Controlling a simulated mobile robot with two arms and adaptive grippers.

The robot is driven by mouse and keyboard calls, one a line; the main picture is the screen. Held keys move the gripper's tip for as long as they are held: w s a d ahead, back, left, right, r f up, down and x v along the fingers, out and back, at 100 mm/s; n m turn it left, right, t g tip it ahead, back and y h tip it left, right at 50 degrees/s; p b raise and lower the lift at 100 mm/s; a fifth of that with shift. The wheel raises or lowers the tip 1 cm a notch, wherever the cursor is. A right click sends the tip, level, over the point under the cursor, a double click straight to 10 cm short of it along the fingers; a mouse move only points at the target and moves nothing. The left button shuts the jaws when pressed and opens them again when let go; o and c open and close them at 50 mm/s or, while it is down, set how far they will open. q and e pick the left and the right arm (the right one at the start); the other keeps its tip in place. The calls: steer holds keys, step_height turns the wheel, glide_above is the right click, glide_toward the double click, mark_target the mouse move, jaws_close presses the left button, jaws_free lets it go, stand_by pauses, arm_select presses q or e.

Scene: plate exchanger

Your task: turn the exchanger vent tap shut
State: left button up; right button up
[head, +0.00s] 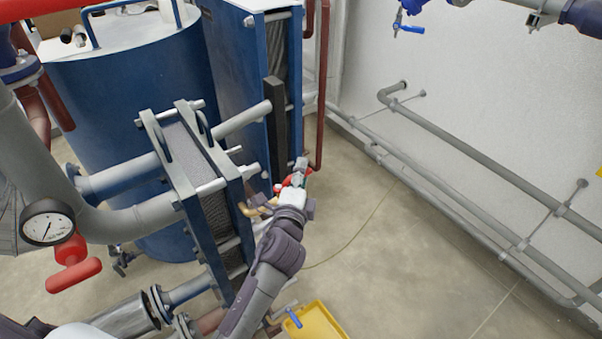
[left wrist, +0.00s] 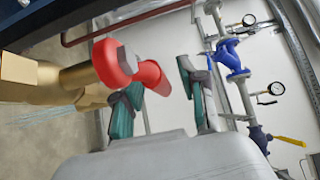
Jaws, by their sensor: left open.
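The vent tap has a brass body (left wrist: 45,80) and a red handle (left wrist: 140,70) in the left wrist view. In the head view its brass body (head: 254,208) sticks out from the small plate exchanger (head: 205,180), and its red handle (head: 279,187) is partly hidden by my gripper. My left gripper (head: 298,180) is at the handle. Its two teal fingertips (left wrist: 160,95) stand apart, with the red handle's end reaching between them; I cannot tell whether they touch it. My right gripper is not in view.
A tall blue exchanger (head: 228,70) and a blue tank (head: 130,90) stand behind. A gauge (head: 48,223) and a red handle (head: 73,275) are at left. Floor to the right is clear up to wall pipes (head: 455,160).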

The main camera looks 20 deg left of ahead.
arm_select(q)
steer(key=shift+c, duration=0.4)
jaws_close()
